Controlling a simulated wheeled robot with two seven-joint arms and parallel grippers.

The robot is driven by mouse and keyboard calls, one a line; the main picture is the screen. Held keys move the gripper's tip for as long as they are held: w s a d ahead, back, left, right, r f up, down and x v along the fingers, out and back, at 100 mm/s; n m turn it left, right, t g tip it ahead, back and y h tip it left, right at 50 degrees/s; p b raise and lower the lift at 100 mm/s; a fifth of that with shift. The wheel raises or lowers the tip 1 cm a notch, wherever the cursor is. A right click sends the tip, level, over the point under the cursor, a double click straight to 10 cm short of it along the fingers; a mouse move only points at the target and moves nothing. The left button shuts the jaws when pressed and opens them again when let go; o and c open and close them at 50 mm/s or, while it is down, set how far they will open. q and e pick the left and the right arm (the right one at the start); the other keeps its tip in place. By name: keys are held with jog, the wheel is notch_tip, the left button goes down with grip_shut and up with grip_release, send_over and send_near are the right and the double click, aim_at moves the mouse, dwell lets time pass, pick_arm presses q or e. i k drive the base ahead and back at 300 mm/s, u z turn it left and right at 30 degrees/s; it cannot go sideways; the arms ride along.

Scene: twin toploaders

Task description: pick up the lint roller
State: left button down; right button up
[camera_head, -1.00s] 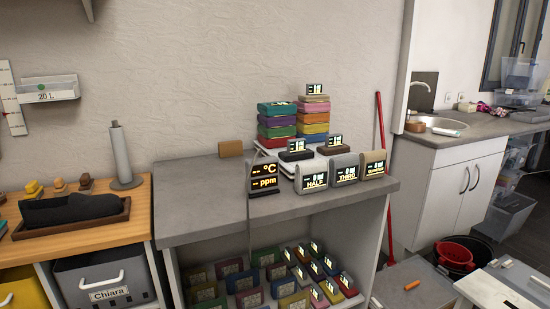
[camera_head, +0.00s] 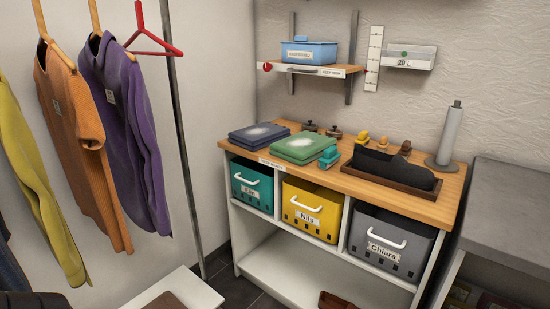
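I cannot pick out a lint roller with certainty in the head view. A grey upright cylinder (camera_head: 450,136) with a thin dark top stands on a round base at the back right of the wooden counter top (camera_head: 432,207). I cannot tell whether it is a lint roller. Neither of my grippers is in view.
Folded blue (camera_head: 258,134) and green (camera_head: 303,147) clothes and a dark padded tray (camera_head: 394,172) lie on the counter. Teal (camera_head: 250,184), yellow (camera_head: 311,210) and grey (camera_head: 388,242) bins stand below. Garments (camera_head: 125,128) hang left. A white bench (camera_head: 185,290) stands front left.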

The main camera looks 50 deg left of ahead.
aim_at(331, 156)
jog(key=u, duration=1.1)
